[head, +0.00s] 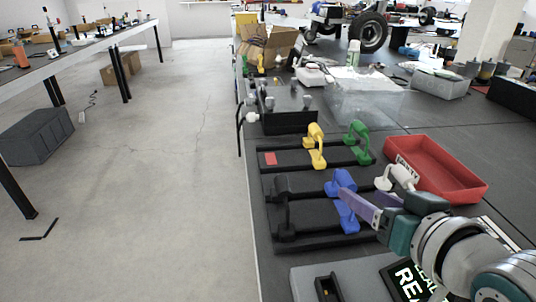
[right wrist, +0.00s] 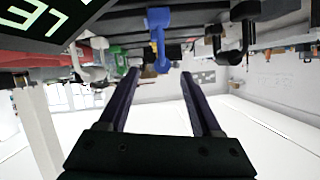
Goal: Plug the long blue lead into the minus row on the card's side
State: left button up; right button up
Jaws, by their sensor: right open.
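The blue lead (head: 343,182) is an arched piece with thick ends, standing on the dark rack (head: 318,242) in its nearer part. It also shows in the right wrist view (right wrist: 158,40), ahead of the fingertips and between their lines. My right gripper (head: 357,197) is open and empty, its purple fingers close to the blue lead's right side; contact cannot be told. In the wrist view its fingers (right wrist: 158,80) are apart with nothing between them. No plus or minus mark can be read. My left gripper is not in view.
Yellow (head: 316,145), green (head: 358,140), black (head: 284,205) and white (head: 396,177) leads stand around the blue one. A red tray (head: 467,190) is at the right. A grey box (head: 308,282) with a lettered black panel (head: 405,280) is in front. Floor lies left.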

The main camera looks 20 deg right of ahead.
aim_at(352, 186)
jog(key=shift+x, duration=0.9)
jog(key=b+x, duration=0.2)
jog(key=x, duration=0.3)
jog(key=shift+w+a+r, duration=0.1)
jog(key=shift+w+r, duration=0.05)
jog(key=shift+w, duration=0.05)
jog(key=c, duration=0.3)
grip_shut()
